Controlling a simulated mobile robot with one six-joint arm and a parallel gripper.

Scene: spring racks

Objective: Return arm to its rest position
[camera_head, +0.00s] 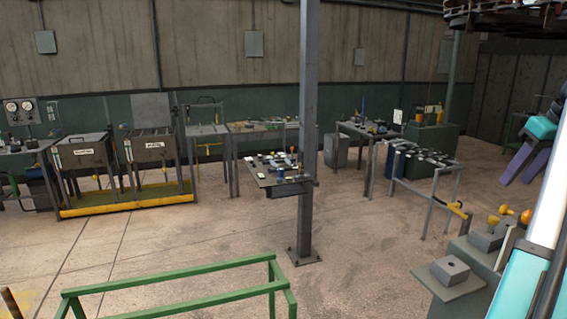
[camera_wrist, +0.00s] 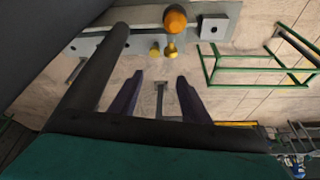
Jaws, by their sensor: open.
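My gripper (camera_head: 514,182) is at the right edge in the head view, raised in the air above the floor. Its two dark purple fingers stand apart with nothing between them. Teal parts of my arm show beside it and at the lower right. In the wrist view my gripper (camera_wrist: 159,80) also shows two spread fingers, with bare floor and a thin grey post beyond them. The fingers touch nothing that I can see.
A grey bench with an orange knob (camera_head: 527,216), a yellow knob (camera_head: 493,221) and a grey block (camera_head: 451,270) stands lower right. A green rail frame (camera_head: 175,289) is in front. A grey column (camera_head: 309,130) stands mid-view. Cluttered tables line the back; open floor lies between.

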